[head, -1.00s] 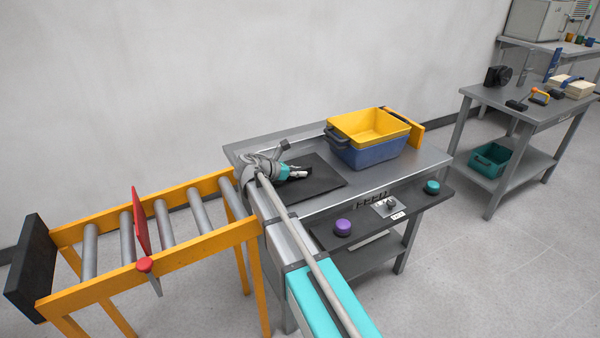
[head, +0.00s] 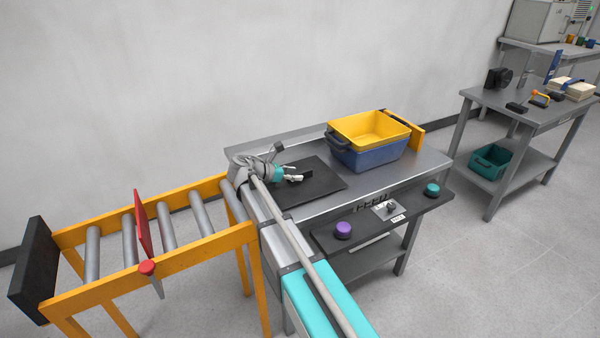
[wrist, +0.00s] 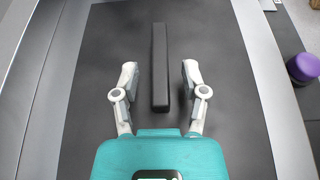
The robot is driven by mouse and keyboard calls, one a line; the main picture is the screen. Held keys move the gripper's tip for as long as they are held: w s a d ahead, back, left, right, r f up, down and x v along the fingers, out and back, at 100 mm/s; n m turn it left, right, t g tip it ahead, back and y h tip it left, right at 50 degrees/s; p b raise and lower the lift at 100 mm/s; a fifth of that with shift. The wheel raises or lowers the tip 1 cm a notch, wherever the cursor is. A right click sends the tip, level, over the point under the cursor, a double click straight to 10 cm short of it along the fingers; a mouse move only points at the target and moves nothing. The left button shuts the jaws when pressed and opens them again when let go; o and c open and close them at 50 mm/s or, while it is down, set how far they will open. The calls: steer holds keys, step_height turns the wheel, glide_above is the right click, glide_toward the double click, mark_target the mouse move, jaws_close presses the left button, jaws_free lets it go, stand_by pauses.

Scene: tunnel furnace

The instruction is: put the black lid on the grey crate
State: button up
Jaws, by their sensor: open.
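The black lid (head: 322,180) is a flat dark plate lying on the left part of the grey table top. In the wrist view the lid (wrist: 222,70) fills most of the picture, with a raised black bar handle (wrist: 160,50) running up its middle. My gripper (head: 297,177) is over the lid. In the wrist view my gripper (wrist: 160,75) is open, with one white finger on each side of the handle and a gap at both sides. I see no plainly grey crate; a yellow crate (head: 345,127) sits in a blue crate (head: 375,158) on the same table.
A yellow roller conveyor (head: 170,258) with a red flag stands at the left. A front shelf (head: 365,226) carries a purple knob (head: 343,230) and a teal knob (head: 432,190). Another table (head: 535,110) at the right has a teal crate (head: 491,164) on its lower shelf.

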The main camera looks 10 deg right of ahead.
steer(key=p+v, duration=0.3)
steer(key=v, duration=0.6)
steer(key=shift+a+r, duration=0.1)
steer(key=shift+a, duration=0.2)
steer(key=shift+o, duration=0.5)
steer(key=r+y+p, duration=0.1)
steer(key=p, duration=0.2)
steer(key=d+r+y+p, duration=0.1)
steer(key=r+p, duration=0.1)
steer(key=p, duration=0.1)
steer(key=shift+w+g, duration=0.1)
steer(key=shift+g, duration=0.2)
step_height(320, 180, up, 2)
steer(key=y+p, duration=0.2)
steer(key=p, duration=0.3)
steer(key=shift+w+d+g, duration=0.1)
steer(key=shift+d+g, duration=0.1)
steer(key=shift+g, duration=0.2)
steer(key=shift+f, duration=0.1)
